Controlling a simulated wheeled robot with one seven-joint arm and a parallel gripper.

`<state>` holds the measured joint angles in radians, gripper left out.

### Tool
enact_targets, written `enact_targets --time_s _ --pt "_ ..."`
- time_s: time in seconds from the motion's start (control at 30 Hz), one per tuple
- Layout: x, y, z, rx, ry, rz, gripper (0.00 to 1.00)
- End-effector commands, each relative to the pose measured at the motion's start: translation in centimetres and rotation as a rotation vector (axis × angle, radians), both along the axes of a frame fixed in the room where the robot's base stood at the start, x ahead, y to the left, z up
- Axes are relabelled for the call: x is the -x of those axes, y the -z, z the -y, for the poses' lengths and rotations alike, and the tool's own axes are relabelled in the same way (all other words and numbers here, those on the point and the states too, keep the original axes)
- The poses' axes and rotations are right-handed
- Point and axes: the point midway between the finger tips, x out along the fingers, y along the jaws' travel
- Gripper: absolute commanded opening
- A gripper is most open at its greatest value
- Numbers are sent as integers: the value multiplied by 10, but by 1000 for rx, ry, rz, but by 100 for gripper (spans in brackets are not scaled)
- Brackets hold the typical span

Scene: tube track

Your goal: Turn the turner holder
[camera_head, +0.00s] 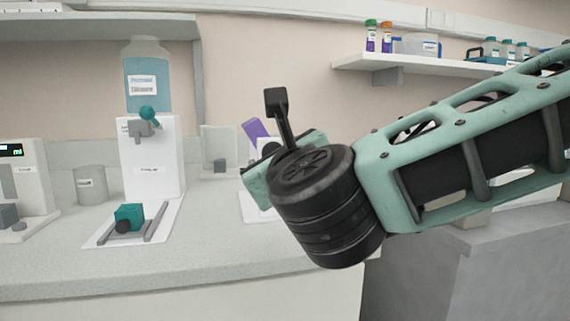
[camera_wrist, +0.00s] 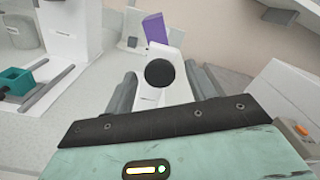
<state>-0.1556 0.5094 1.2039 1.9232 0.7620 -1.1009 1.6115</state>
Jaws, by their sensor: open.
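A purple angled holder (camera_wrist: 155,28), likely the turner holder, is at the top centre of the wrist view; part of it shows in the head view (camera_head: 256,130) behind my arm. A round black knob (camera_wrist: 160,73) is in front of a white stand (camera_wrist: 152,97) below the purple piece. My gripper (camera_wrist: 168,76) is open, with its two grey fingers on either side of the knob in the picture. I cannot tell whether they touch it. In the head view my wrist hides the fingers and most of the stand.
A teal block with a black knob (camera_head: 130,215) sits between grey rails on a white plate at left. Behind it stands a white dispenser (camera_head: 152,165) with a blue bottle (camera_head: 147,80). A beaker (camera_head: 90,186) is further left. The counter front (camera_head: 150,265) is clear.

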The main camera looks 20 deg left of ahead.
Motion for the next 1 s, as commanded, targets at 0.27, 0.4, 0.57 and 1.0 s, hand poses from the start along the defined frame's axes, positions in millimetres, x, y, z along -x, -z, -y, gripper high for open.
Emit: enact_targets --time_s 0.27,0.4,0.57,1.0 --pt "40 -3 24 3 -2 6 56" --pt "68 -3 42 5 0 7 56" --pt "98 -3 61 5 2 7 56" --pt "145 -1 89 2 0 0 56"
